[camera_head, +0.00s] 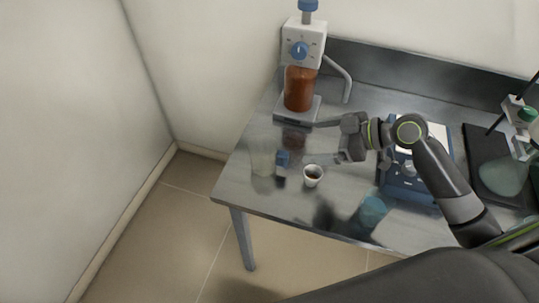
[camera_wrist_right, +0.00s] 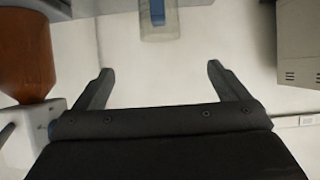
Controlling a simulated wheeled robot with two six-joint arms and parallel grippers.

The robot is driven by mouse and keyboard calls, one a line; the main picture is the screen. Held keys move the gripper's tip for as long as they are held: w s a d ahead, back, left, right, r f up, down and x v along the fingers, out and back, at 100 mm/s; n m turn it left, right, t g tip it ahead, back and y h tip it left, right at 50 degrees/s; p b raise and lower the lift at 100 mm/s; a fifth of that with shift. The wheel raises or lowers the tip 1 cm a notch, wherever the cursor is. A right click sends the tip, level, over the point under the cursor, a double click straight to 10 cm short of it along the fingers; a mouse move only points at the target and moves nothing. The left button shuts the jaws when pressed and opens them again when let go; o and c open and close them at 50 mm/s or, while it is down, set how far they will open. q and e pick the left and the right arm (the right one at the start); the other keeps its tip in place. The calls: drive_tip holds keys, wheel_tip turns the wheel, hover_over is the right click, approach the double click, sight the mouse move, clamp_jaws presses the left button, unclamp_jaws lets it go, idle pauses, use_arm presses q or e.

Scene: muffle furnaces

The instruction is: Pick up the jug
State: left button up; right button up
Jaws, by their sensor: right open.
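A clear, see-through vessel that looks like the jug (camera_head: 262,157) stands upright near the left end of the grey table. In the right wrist view a clear vessel (camera_wrist_right: 174,27), cut off by the top edge, shows beyond the fingers with something blue at it. A small blue-capped bottle (camera_head: 282,160) stands close beside the jug on its right. My right gripper (camera_head: 312,141) is open and empty, to the right of the jug, with its fingers pointing left towards it. The open fingers also show in the right wrist view (camera_wrist_right: 159,70). My left gripper is not in view.
A small white cup (camera_head: 312,175) with dark contents stands just below my right gripper. A stirrer with a red-brown vessel (camera_head: 298,90) stands behind. A teal beaker (camera_head: 371,211) is near the front edge. A blue device (camera_head: 407,190) and a greenish flask (camera_head: 503,172) are right.

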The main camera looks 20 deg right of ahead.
sight(283, 152)
drive_tip(key=p+x, duration=0.2)
drive_tip(key=x, duration=0.7)
drive_tip(key=shift+w+d, duration=0.1)
drive_tip(key=shift+w, duration=0.05)
drive_tip(key=shift+w+a+f+p, duration=0.15)
drive_tip(key=shift+a+f+p, duration=0.1)
drive_tip(key=shift+p, duration=0.05)
drive_tip(key=shift+w+a+f, duration=0.1)
drive_tip(key=shift+a, duration=0.1)
drive_tip(key=p+x, duration=0.2)
drive_tip(key=x, duration=0.1)
drive_tip(key=shift+a+f, duration=0.1)
drive_tip(key=shift+f, duration=0.1)
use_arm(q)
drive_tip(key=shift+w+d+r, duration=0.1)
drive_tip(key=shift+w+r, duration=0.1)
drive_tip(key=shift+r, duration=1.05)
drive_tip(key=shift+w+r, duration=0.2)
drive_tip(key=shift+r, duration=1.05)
use_arm(e)
drive_tip(key=shift+w+a+f, duration=0.25)
drive_tip(key=shift+a+f, duration=0.15)
drive_tip(key=c, duration=1.1)
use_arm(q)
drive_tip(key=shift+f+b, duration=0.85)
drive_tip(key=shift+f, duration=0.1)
use_arm(e)
wheel_tip(283, 152, up, 10)
drive_tip(key=shift+r, duration=0.1)
drive_tip(key=shift+c, duration=0.2)
